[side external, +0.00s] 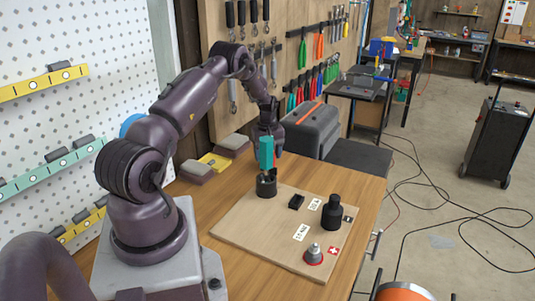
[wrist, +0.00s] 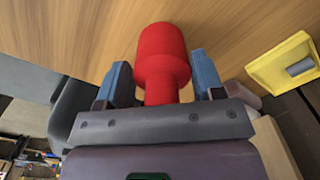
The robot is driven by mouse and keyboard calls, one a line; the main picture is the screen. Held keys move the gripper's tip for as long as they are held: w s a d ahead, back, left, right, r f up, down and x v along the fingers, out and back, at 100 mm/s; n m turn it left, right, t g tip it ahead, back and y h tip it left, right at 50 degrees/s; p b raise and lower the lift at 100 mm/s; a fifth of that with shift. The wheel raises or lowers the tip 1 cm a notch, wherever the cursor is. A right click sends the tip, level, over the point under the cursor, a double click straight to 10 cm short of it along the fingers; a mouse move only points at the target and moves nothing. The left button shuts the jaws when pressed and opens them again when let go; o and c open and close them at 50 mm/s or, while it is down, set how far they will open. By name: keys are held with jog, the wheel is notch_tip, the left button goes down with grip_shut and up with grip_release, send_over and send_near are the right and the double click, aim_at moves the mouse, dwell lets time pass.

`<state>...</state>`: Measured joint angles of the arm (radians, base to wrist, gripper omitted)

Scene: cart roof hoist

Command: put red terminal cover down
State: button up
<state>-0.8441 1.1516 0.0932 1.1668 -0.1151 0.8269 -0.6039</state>
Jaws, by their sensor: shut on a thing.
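The red terminal cover (wrist: 162,58) is a stepped cylinder with a wide end and a narrower neck. In the wrist view it sits between the two blue fingers of my gripper (wrist: 160,84), which is shut on it. In the side view my gripper (side external: 266,160) points down over the back left of the wooden board (side external: 237,221), just above a round black holder (side external: 267,189). I cannot make out the red cover there; the teal finger seems to hide it.
A black cylindrical piece (side external: 332,211) stands upright at the board's right. A small black block (side external: 296,202) lies near the middle. A yellow tray (side external: 214,162) lies behind my arm, and a grey toolbox (side external: 315,127) stands behind the table. Bare wood (side external: 360,187) shows right of the board.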

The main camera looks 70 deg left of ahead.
jog(key=o, duration=1.2)
jog(key=shift+f, duration=0.1)
